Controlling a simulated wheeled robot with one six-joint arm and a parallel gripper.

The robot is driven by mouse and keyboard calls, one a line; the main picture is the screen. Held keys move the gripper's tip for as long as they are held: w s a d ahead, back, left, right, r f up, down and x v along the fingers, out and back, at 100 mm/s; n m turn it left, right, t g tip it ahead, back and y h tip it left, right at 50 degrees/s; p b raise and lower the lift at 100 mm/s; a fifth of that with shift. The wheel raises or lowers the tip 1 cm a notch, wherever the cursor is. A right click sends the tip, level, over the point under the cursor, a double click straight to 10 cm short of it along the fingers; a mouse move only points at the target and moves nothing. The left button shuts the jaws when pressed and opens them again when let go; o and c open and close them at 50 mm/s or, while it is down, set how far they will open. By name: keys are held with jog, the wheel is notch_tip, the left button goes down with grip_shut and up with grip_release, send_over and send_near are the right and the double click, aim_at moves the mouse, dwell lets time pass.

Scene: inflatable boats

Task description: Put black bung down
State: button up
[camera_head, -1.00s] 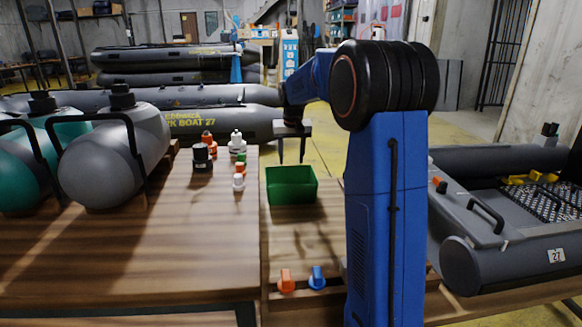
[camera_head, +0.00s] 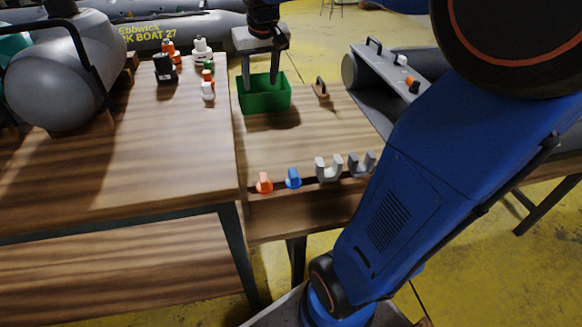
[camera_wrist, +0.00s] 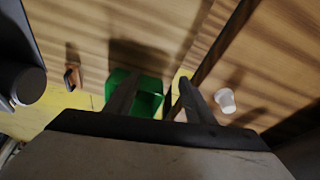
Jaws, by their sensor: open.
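My gripper (camera_head: 260,82) points down at the green box (camera_head: 266,102) in the head view. Its two fingers are apart, with nothing seen between them. In the wrist view, the fingers (camera_wrist: 155,95) show with the green box (camera_wrist: 148,104) between and behind them. I cannot make out a bung inside the box; its floor is largely hidden. A black-capped dark container (camera_head: 165,69) stands on the left table, apart from the gripper. A small black piece (camera_head: 414,87) sits on the grey boat at right; I cannot tell if either is the bung.
Orange and white bottles (camera_head: 201,48) and a small white cup (camera_head: 208,92) stand left of the box. An orange clip (camera_head: 264,183), a blue clip (camera_head: 293,179) and grey holders (camera_head: 328,169) line the bench front. A brown-handled item (camera_head: 320,88) lies right of the box. Bench space before it is clear.

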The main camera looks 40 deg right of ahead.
jog(key=s+a+f+n, duration=0.1)
jog(key=s+a+f, duration=0.1)
jog(key=s, duration=0.6)
jog(key=s+a+f, duration=0.3)
jog(key=s+f, duration=0.1)
jog(key=s, duration=0.5)
jog(key=s+a+f+n+t, duration=0.1)
jog(key=s+a+f, duration=0.2)
jog(key=s, duration=0.5)
jog(key=shift+s+f+n+y, duration=0.3)
jog(key=shift+s+y, duration=0.1)
